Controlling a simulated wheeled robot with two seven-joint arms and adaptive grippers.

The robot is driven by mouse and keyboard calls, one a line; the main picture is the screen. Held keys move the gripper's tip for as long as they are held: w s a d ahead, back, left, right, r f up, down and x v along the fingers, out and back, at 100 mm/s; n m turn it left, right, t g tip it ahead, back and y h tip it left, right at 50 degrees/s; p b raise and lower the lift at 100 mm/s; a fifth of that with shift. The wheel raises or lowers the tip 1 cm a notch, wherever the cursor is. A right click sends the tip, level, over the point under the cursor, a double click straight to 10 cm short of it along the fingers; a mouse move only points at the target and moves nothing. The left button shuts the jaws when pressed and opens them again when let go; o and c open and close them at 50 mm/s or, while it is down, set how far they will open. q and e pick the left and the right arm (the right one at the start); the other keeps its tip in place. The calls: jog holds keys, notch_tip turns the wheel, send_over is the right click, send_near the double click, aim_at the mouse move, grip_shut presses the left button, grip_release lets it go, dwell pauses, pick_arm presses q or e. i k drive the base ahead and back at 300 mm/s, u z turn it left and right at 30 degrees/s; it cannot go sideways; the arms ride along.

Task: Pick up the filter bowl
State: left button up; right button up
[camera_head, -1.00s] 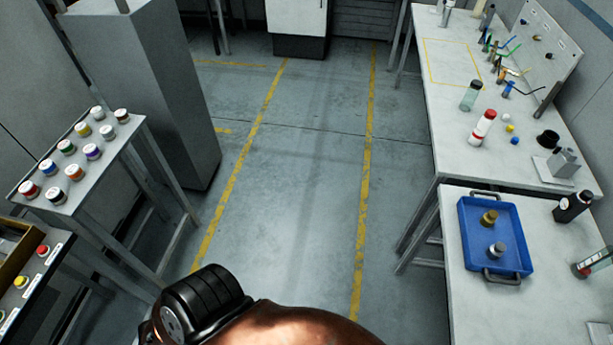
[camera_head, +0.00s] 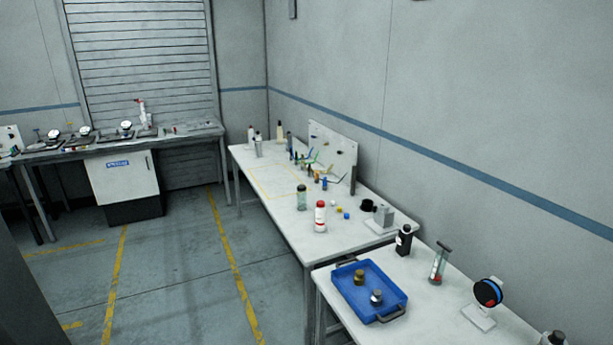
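I cannot tell for certain which thing is the filter bowl. A clear greenish jar with a dark top (camera_head: 301,198) stands upright on the long white bench. A clear cylinder with a dark top and some red inside (camera_head: 438,264) stands on the nearer white table, slightly tilted in the picture. A small black cup-like piece (camera_head: 367,205) sits on the bench beside a grey block on a plate. Neither of my grippers is in view, and nothing is seen held.
A blue tray (camera_head: 347,312) with two small capped pieces lies on the near table (camera_head: 427,313). A black bottle (camera_head: 404,240), a round dial on a stand (camera_head: 487,294) and a red-and-white bottle (camera_head: 320,216) stand nearby. The floor (camera_head: 180,285) left of the benches is clear.

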aim_at(301, 197)
jog(key=u, duration=0.9)
jog(key=i, duration=1.6)
jog(key=u, duration=0.45)
jog(key=i, duration=1.7)
jog(key=z, duration=0.65)
